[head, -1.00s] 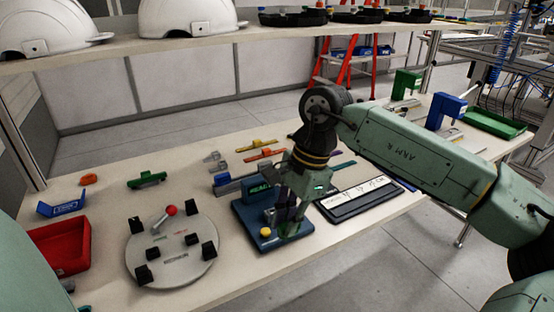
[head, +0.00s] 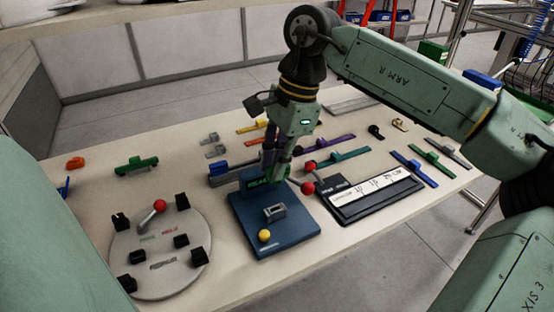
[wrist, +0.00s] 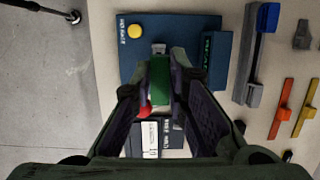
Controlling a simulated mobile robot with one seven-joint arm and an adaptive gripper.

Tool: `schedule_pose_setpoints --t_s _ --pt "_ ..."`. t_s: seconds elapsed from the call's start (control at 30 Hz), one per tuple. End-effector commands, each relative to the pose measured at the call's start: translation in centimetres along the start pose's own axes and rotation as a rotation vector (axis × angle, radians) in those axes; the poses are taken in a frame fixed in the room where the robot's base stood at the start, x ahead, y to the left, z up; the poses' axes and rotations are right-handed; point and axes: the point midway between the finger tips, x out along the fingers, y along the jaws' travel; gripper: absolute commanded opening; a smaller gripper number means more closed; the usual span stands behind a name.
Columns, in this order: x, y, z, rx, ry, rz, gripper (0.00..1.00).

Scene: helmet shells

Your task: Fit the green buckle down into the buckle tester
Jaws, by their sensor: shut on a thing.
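The buckle tester is a blue plate (head: 262,235) with a grey socket (head: 275,212), a yellow button (head: 264,236), a dark display block and a red-knobbed lever (head: 307,188). The socket's opening shows dark, with nothing in it. My gripper (head: 277,172) is above the tester's rear part, behind the socket in the picture. In the wrist view my gripper (wrist: 160,88) is shut on the green buckle (wrist: 160,80), whose end appears just below the socket (wrist: 158,48). In the head view the fingers mostly hide the held buckle. Its height above the plate is unclear.
A round grey fixture (head: 160,250) with black blocks and a red-knobbed lever stands left. A framed black board (head: 375,190) lies right of the tester. Another green piece (head: 137,164) and several coloured straps lie behind. Bare tabletop shows at the front left of the tester.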

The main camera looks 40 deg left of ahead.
Motion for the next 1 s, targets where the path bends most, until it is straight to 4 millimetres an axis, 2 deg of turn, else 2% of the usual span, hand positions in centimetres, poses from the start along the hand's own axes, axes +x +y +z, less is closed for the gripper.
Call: schedule_pose_setpoints --t_s 0.2,0.7,1.0 --pt "0.1 -0.1 0.7 -0.002 -0.001 0.022 0.00" --pt "4.8 0.1 -0.6 -0.001 0.000 0.022 0.00" --pt "5.9 0.1 -0.8 -0.001 0.000 0.022 0.00"
